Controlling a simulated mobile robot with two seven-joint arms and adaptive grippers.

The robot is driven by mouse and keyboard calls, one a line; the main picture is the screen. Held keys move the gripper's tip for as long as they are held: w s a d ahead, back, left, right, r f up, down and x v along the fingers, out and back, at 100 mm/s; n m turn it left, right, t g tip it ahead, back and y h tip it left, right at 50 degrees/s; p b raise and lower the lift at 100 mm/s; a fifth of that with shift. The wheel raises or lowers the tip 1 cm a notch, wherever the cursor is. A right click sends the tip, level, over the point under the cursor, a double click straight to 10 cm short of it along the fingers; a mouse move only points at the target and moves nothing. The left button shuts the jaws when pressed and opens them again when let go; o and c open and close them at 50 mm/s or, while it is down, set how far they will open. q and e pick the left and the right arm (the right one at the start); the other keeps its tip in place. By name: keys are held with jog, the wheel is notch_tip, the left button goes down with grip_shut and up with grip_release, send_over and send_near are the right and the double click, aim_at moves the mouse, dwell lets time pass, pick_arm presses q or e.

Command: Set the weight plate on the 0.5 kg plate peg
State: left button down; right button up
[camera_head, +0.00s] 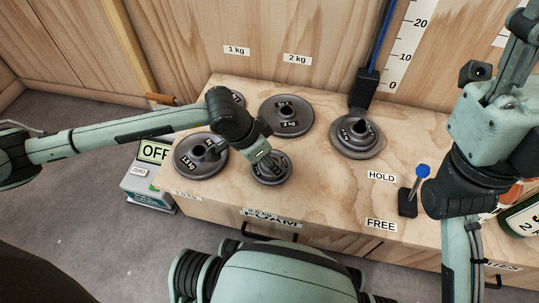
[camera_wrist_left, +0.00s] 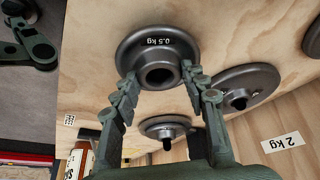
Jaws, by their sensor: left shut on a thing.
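The weight plate is a dark grey disc marked 0.5 kg in the left wrist view (camera_wrist_left: 150,32), with a raised hub and a dark hole. In the head view the plate (camera_head: 271,175) is at the bench's front edge, behind the 0.5 kg label (camera_head: 262,213). My left gripper (camera_head: 266,157) is above it, its fingers on either side of the hub and shut on it. I cannot tell whether the plate touches the bench. The peg is not visible. My right gripper (camera_head: 521,32) is at the upper right edge, its fingertips not clear.
A 1.5 kg plate (camera_head: 186,163) lies just left, a 2 kg plate (camera_head: 287,104) behind. Another plate (camera_head: 238,97) is partly hidden by my arm. A plate stack (camera_head: 357,150) stands right, near a lever with a blue knob (camera_head: 423,170).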

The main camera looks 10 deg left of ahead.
pick_arm(q)
jog(key=shift+f, duration=0.15)
jog(key=shift+b, duration=0.7)
dwell(1.1)
jog(key=shift+f+b, duration=0.5)
jog(key=shift+f, duration=0.3)
jog(key=c, duration=1.1)
grip_release()
jog(key=shift+p+v, duration=1.05)
jog(key=shift+v, duration=0.65)
jog(key=shift+p+v, duration=1.8)
jog(key=shift+v, duration=2.1)
